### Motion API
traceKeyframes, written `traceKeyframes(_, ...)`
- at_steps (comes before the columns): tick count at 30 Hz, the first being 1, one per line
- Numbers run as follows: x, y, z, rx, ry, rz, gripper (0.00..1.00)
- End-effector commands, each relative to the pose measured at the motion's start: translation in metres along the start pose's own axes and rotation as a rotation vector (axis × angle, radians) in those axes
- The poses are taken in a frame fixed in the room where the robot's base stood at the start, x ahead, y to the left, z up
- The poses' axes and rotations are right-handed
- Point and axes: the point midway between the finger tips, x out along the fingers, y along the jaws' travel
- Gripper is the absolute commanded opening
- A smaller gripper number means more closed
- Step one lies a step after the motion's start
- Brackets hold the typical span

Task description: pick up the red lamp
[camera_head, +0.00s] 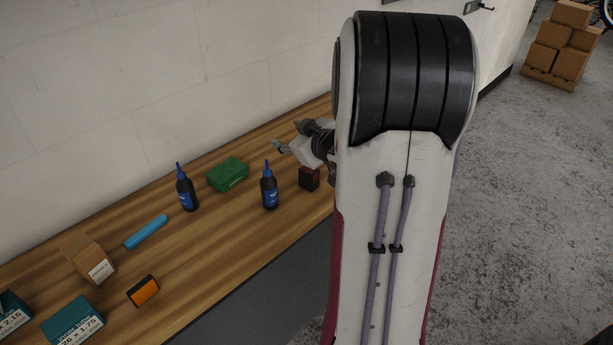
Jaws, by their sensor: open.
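The red lamp (309,178) is a small dark red block with dark edges. It stands on the wooden bench (215,234) near its front edge, just left of my large white arm link. My gripper (279,147) shows partly, behind and above the lamp, with a finger pointing left. It is open and apart from the lamp as far as I can see. My arm link hides much of the gripper and the bench to its right.
A dark bottle with a blue cap (269,188) stands close left of the lamp. Further left are a green box (228,174), a second bottle (186,190), a blue cylinder (146,232), an orange-faced block (143,291) and cartons (87,259). A wall (170,80) backs the bench.

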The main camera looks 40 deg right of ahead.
Motion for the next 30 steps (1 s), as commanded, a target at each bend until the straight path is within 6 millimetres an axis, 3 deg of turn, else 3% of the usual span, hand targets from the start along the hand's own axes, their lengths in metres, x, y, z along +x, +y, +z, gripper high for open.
traceKeyframes(13,0.010,0.015,0.066,0.088,0.165,-0.134,0.44)
traceKeyframes(23,-0.006,0.015,0.105,0.190,0.300,-0.225,0.44)
traceKeyframes(30,-0.028,0.017,0.130,0.248,0.401,-0.272,0.44)
